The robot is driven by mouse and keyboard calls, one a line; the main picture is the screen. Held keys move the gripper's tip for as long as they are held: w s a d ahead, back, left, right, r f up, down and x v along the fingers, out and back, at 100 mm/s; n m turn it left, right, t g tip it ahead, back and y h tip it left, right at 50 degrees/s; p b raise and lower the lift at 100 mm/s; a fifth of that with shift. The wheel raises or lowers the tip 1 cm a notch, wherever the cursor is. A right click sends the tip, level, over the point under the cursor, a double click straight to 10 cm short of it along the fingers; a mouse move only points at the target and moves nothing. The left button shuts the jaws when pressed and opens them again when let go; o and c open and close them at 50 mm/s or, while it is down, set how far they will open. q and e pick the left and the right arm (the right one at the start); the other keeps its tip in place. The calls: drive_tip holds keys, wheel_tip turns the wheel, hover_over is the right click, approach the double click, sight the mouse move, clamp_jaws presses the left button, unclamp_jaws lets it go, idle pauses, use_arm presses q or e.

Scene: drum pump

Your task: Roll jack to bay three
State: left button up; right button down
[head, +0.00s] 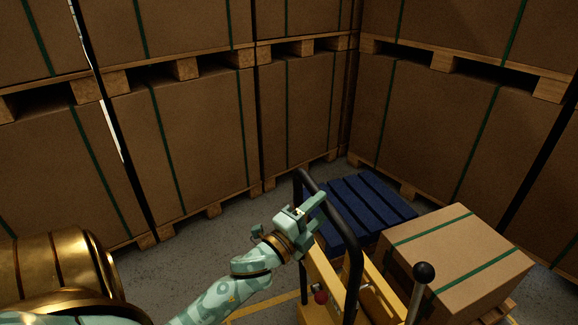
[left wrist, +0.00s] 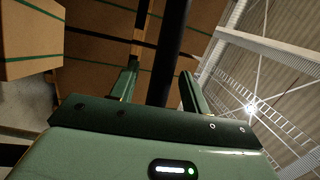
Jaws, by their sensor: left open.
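The jack (head: 318,268) is yellow, with a black hoop handle (head: 356,270) and a black-knobbed lever (head: 424,272). It stands at the lower middle of the head view. My left gripper (head: 312,212) is open at the handle's upper part. In the left wrist view, a dark bar (left wrist: 172,50), apparently the handle, runs between the open fingers (left wrist: 158,88). I cannot tell whether either finger touches it. A red button (head: 321,297) shows on the jack's body. No bay marking can be read. My right gripper is not in view.
A blue slatted pallet (head: 365,205) lies just beyond the jack. A strapped carton (head: 460,255) stands on the right. Stacked cartons on pallets (head: 185,140) wall off the back and right (head: 450,125). Bare grey floor (head: 200,255) shows left of the jack, with a yellow line (head: 265,305).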

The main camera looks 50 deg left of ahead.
use_arm(q)
drive_tip(key=s+f, duration=0.2)
drive_tip(key=s, duration=1.1)
drive_tip(key=shift+f, duration=0.15)
